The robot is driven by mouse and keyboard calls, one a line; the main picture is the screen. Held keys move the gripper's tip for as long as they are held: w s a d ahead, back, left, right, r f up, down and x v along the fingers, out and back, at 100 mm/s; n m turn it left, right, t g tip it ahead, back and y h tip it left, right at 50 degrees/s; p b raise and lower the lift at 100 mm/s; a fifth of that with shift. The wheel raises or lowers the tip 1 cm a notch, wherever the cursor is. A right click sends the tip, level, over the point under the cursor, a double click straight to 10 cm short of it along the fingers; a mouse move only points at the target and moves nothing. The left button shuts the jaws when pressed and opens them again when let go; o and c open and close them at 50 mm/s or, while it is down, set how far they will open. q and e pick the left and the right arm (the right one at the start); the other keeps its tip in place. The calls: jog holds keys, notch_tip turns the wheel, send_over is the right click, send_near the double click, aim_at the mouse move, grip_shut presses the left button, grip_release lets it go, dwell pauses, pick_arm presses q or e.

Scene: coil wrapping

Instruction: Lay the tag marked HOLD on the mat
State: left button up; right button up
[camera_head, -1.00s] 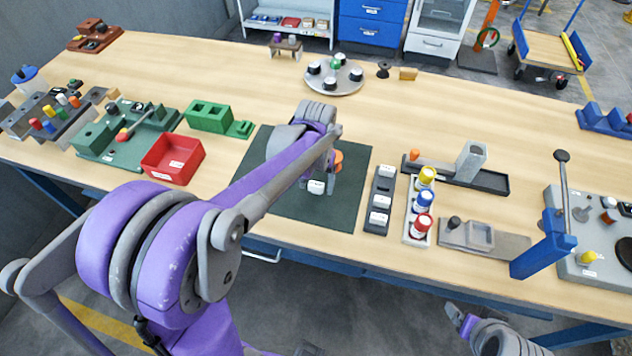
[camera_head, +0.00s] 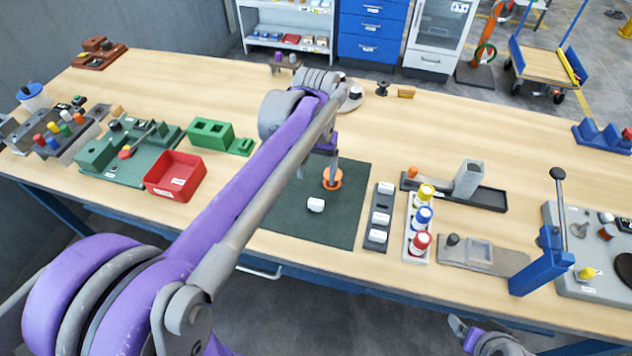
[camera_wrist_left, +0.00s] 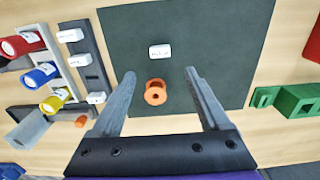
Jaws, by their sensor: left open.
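A white tag (camera_head: 316,204) lies flat on the dark green mat (camera_head: 290,222), clear of the mat's edges. It also shows in the left wrist view (camera_wrist_left: 160,51), with dark print too small to read surely. An orange spool-like piece (camera_head: 332,178) is on the mat behind the tag, apart from it. My left gripper (camera_wrist_left: 160,73) is open and empty above the mat, its fingers spread on either side of the orange piece in the wrist view. In the head view its fingers (camera_head: 333,166) are partly hidden by the arm. My right gripper (camera_head: 462,328) is at the bottom edge, fingers unclear.
A dark rack (camera_head: 375,226) with three white tags stands right of the mat. Beside it is a tray (camera_head: 410,240) with yellow, blue and red-topped bottles. A red bin (camera_head: 173,177) and a green block (camera_head: 212,133) stand left.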

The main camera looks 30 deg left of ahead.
pick_arm(q)
jog(key=s+d+f+m+t, duration=0.1)
jog(key=s+d+f+t, duration=0.2)
jog(key=s, duration=0.4)
jog(key=s+d+f+m+t, duration=0.1)
jog(key=s+d+f+t, duration=0.1)
jog(key=s+d+f, duration=0.2)
jog(key=s, duration=0.3)
jog(key=shift+f+m+t, duration=0.25)
jog(key=shift+m+t, duration=0.05)
jog(key=shift+t, duration=0.1)
dwell(0.4)
